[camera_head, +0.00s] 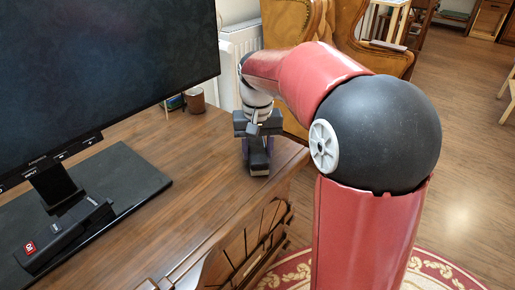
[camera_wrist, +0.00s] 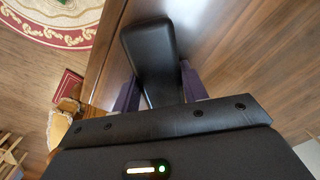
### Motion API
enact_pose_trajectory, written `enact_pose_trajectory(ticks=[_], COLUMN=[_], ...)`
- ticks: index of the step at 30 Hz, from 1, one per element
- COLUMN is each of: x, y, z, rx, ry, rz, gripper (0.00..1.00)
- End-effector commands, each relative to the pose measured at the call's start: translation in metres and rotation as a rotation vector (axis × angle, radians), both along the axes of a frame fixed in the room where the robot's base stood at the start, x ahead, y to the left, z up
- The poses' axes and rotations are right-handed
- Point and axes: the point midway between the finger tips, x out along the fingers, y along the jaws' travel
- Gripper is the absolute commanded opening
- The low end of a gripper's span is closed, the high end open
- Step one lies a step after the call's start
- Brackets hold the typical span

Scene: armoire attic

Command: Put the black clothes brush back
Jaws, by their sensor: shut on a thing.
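The black clothes brush (camera_head: 259,168) is at the right end of the wooden cabinet top, below my gripper (camera_head: 256,145). In the wrist view the brush (camera_wrist: 150,48) is a long black shape with a rounded end. It lies between the two purple fingers of my gripper (camera_wrist: 160,88), which is shut on it. The brush is over the cabinet top near its edge; I cannot tell whether it touches the wood. Its near end is hidden by the gripper body in the wrist view.
A large black monitor (camera_head: 100,70) stands on the cabinet top (camera_head: 190,185) at left. A black device with a red label (camera_head: 62,236) lies on its base. A brown cup (camera_head: 195,100) stands at the back. Leather armchairs (camera_head: 350,35) and a radiator (camera_head: 240,48) are behind.

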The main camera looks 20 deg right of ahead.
Motion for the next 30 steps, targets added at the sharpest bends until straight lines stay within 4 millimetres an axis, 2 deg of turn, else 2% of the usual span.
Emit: enact_pose_trajectory(ticks=[6,7,12,19,23,26,30], x=[0.0,0.0,0.0,0.0,0.0,0.001,0.001], y=[0.0,0.0,0.0,0.0,0.0,0.0,0.0], z=[-0.004,-0.003,-0.003,-0.002,0.005,0.021,0.052], rx=[0.0,0.0,0.0,0.0,0.0,-0.001,0.0], ry=[0.0,0.0,0.0,0.0,-0.003,-0.004,-0.006], rz=[0.0,0.0,0.0,0.0,0.0,0.0,-0.001], gripper=[0.1,0.46,0.65,0.65,0.65,0.65,0.65])
